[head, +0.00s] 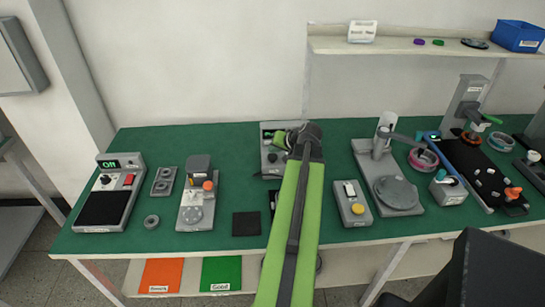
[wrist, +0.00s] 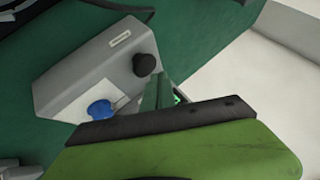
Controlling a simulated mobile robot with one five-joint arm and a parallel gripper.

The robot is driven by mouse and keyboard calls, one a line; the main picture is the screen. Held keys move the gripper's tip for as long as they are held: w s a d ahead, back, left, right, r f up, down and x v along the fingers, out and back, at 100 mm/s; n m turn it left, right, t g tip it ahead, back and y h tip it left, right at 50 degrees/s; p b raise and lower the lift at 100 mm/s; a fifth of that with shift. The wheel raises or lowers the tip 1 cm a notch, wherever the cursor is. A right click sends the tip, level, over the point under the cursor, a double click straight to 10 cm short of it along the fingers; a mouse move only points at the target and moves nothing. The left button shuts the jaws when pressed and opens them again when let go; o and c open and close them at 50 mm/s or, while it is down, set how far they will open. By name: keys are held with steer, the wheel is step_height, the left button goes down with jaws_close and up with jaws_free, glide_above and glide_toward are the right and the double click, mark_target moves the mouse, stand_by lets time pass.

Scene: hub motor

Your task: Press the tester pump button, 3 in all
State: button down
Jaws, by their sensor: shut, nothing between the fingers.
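A grey tester box (head: 270,164) stands at the back middle of the green bench, partly hidden behind my arm in the head view. In the wrist view the tester box (wrist: 75,78) shows a round blue button (wrist: 99,110) on a pale panel, a black knob (wrist: 144,65) and a green-lit part near my gripper. My gripper (head: 280,140) is shut and empty, over the tester's back part. In the wrist view its green and black body covers the lower right.
A grey box with a yellow button (head: 357,209) stands right of my arm, beside a stand with a round grey plate (head: 395,192). A black square pad (head: 246,223) lies to the left. A device with an "Off" display (head: 121,163) is at far left. A shelf (head: 415,46) hangs behind.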

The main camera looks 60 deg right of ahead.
mark_target(274, 157)
steer(key=shift+f+b, duration=0.4)
steer(key=shift+f+b, duration=1)
stand_by(0.9)
stand_by(0.4)
steer(key=shift+r+p, duration=1.4)
step_height(274, 157, up, 5)
steer(key=p, duration=0.5)
steer(key=shift+r, duration=0.15)
